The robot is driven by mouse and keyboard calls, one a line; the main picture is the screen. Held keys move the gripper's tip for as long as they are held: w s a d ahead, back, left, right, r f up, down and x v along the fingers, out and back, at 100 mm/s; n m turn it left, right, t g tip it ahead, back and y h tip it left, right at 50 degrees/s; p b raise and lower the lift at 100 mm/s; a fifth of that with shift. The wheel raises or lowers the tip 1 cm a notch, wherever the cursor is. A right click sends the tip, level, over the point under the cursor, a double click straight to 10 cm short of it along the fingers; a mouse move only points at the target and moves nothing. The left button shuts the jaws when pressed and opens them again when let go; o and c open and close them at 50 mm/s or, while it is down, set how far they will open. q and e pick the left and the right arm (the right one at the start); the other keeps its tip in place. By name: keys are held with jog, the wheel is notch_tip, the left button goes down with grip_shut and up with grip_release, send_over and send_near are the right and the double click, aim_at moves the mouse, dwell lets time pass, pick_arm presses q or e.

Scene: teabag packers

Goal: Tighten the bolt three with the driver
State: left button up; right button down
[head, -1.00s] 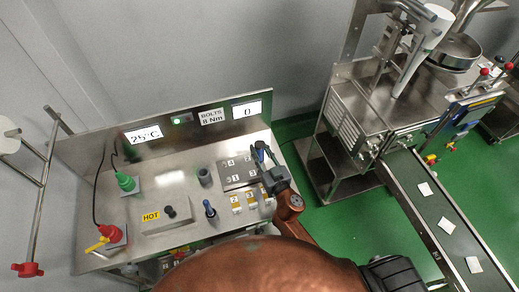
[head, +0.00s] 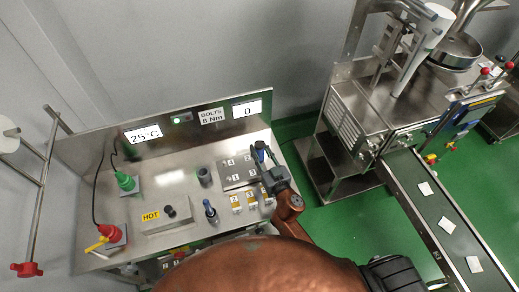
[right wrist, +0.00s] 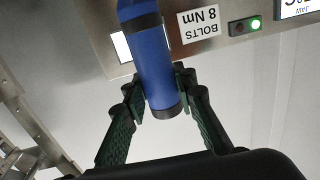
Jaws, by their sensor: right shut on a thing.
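My right gripper (head: 268,163) is over the right end of the grey numbered plate (head: 226,173) on the steel bench. In the right wrist view the gripper (right wrist: 158,97) is shut on the blue driver (right wrist: 152,58), with a finger on each side near its black end. The driver also shows in the head view (head: 260,146), small and dark. The labels 4 and 1 show on the plate. Bolt three and the driver's tip cannot be made out; the gripper covers that part of the plate. My left gripper is out of view.
The back panel (head: 160,125) has a display (head: 247,109) reading 0.

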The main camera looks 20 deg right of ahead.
jog(key=shift+f+b, duration=0.7)
jog(key=shift+f, duration=0.15)
dwell(0.3)
jog(key=shift+f, duration=0.35)
dwell(1.2)
jog(key=shift+r, duration=0.1)
